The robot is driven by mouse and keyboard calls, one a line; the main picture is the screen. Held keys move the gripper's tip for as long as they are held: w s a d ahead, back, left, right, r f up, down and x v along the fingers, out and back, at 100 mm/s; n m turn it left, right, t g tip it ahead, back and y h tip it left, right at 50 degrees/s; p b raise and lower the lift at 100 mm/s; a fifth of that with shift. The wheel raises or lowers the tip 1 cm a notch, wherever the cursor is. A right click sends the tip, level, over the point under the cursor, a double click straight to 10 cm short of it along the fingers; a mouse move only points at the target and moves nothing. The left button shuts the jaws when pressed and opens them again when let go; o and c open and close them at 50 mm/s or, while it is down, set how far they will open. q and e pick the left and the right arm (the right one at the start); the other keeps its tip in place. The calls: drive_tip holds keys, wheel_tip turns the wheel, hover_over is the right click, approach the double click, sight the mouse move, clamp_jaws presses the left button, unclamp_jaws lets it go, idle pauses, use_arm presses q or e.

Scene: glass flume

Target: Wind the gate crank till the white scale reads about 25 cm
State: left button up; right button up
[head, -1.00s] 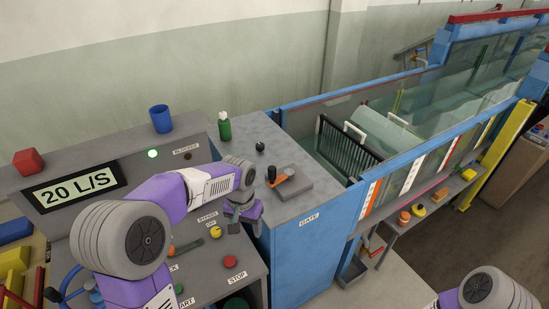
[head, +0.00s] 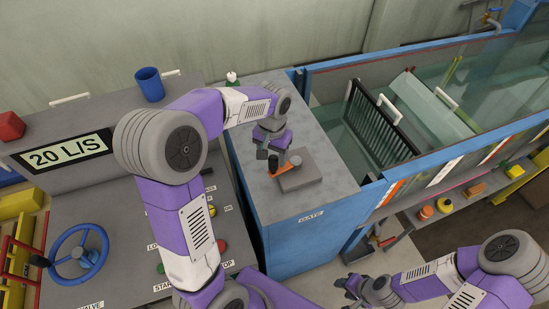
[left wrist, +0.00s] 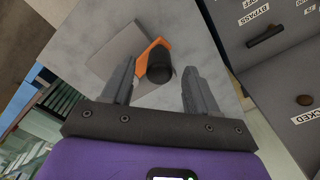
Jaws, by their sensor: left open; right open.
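The gate crank has an orange arm (head: 280,172) and a grey base plate (head: 302,176), on top of the blue cabinet marked GATE (head: 312,216). My left gripper (head: 279,160) is open above the crank and partly hides it. In the left wrist view, the crank's black knob (left wrist: 160,62) shows in the gap between the open fingertips (left wrist: 160,72); I cannot tell whether they touch it. A white scale strip (head: 445,171) is on the flume's side; its reading is too small to make out. My right gripper (head: 362,288) is open and empty, low in front of the cabinet.
A black grating (head: 378,128) stands in the flume. A shelf beside the flume holds small coloured items.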

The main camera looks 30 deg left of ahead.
sight(273, 157)
use_arm(q)
drive_tip(key=f, duration=0.3)
drive_tip(key=shift+w, duration=0.3)
drive_tip(key=shift+s+f, duration=0.1)
drive_tip(key=shift+f, duration=0.4)
clamp_jaws()
